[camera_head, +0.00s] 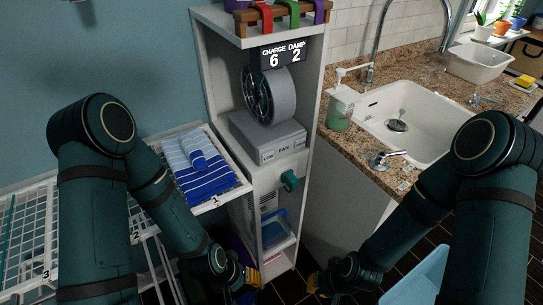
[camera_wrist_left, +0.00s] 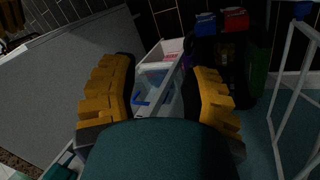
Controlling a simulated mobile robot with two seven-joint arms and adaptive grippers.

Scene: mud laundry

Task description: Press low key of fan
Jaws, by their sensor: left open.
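The fan (camera_head: 270,95) is a grey round drum with a dark grille, standing on a grey base (camera_head: 266,137) on a cabinet shelf. The base's front has a label reading FAN, a key marked LOW (camera_head: 268,157) on its left and another key (camera_head: 298,144) on its right. My left gripper (camera_head: 253,276) is low in front of the cabinet, well below the fan and apart from it. In the left wrist view its yellow fingers (camera_wrist_left: 158,100) are spread, with nothing held between them. My right gripper (camera_head: 318,283) is low at the bottom centre; its fingers are too small and dark to read.
The tall white cabinet (camera_head: 317,110) has a teal knob (camera_head: 290,180) below the fan. A rack with striped towels (camera_head: 194,165) stands left. The sink counter (camera_head: 360,150), with a soap bottle (camera_head: 340,108), is right. A blue bin (camera_head: 418,278) is lower right.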

